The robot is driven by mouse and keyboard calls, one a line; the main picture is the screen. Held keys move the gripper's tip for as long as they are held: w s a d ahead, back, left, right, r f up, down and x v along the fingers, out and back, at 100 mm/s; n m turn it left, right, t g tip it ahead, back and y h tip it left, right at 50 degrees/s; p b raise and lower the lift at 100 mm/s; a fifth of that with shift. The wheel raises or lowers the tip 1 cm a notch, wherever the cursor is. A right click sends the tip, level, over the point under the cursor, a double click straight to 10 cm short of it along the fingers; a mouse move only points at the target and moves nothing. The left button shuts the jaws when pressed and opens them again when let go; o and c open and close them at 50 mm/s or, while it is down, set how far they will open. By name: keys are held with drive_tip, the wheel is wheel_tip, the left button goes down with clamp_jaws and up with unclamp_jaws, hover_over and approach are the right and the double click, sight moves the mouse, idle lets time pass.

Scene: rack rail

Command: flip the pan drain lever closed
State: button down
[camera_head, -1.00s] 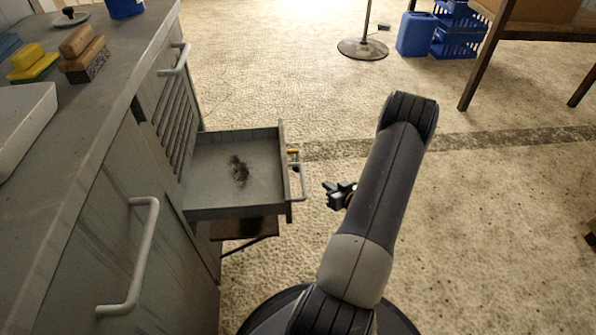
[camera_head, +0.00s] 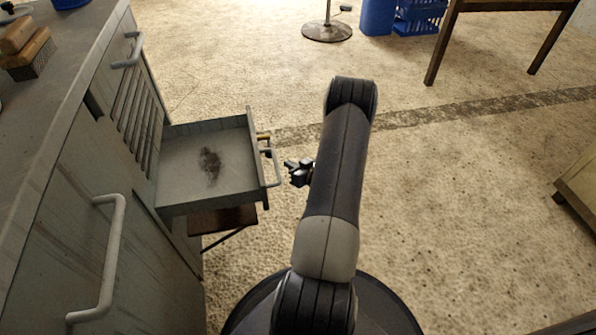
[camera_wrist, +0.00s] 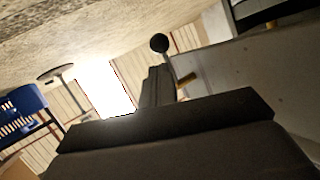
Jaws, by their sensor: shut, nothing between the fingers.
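The pan (camera_head: 180,183) is a grey, shallow, drawer-like tray pulled out from the cabinet, with a dark stain on its floor. A small yellow piece (camera_head: 263,137) sticks out from its front, beside the pan's bar handle (camera_head: 276,168). In the wrist view a lever with a dark ball knob (camera_wrist: 159,43) stands on a thin rod, with the yellow piece (camera_wrist: 187,79) close to its foot. My gripper (camera_head: 288,164) is shut and empty, just right of the pan's front, with a small apparent gap. Its dark fingers (camera_wrist: 157,86) partly hide the rod's lower end.
The grey cabinet (camera_head: 60,215) fills the left, with a protruding handle (camera_head: 108,255). A brown step (camera_head: 222,219) sits beneath the pan. A stand base (camera_head: 327,32) and blue crates (camera_head: 418,18) are far back. Floor right of my arm is largely clear.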

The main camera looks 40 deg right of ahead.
drive_tip(key=b+x, duration=0.2)
drive_tip(key=x, duration=0.5)
drive_tip(key=shift+w, duration=0.25)
